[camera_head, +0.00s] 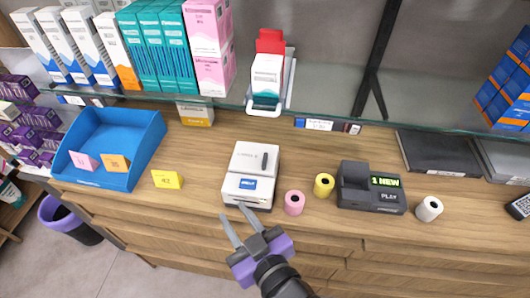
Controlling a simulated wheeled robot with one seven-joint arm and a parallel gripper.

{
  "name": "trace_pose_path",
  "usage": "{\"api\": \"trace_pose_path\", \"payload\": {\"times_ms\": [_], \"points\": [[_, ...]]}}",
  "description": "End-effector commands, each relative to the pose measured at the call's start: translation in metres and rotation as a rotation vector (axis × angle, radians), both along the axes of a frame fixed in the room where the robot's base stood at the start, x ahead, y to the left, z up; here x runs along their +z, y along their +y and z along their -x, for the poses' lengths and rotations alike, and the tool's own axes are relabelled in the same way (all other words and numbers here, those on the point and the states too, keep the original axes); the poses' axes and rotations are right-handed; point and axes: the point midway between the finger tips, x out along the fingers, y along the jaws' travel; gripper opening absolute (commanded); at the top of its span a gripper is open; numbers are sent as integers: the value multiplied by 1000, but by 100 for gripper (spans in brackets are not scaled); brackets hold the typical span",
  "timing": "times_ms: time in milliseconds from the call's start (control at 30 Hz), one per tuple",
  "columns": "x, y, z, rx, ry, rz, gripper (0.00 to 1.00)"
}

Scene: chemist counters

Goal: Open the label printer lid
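The label printer (251,177) is a white box on the wooden counter, in the middle of the view. Its top looks flat and closed, with a dark slot or handle on the lid and a blue label on the front. My gripper (235,222) is at the counter's front edge, just in front of the printer and slightly to its left. Its two grey fingers are spread apart with nothing between them. The fingertips are close to the printer's front; I cannot tell whether they touch it.
Pink (294,203), yellow (324,185) and white (429,209) rolls stand on the counter (210,150). A dark display device (370,187) is at right. A yellow card (167,180) and blue tray (127,140) are at left. A glass shelf (330,125) with boxes hangs behind.

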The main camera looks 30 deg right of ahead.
Motion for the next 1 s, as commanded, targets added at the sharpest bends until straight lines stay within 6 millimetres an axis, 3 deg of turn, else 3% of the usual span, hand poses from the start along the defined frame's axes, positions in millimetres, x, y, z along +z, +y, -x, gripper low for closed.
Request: {"api": "trace_pose_path", "payload": {"times_ms": [33,200,500,733,1000], "points": [[12,2,-16,-42,15,4,31],[16,-21,-39,-263,102,-10,31],[39,-62,-40,-640,134,-93,31],[43,-75,-40,-737,127,-121,31],[29,-97,-69,-737,127,-120,31]]}}
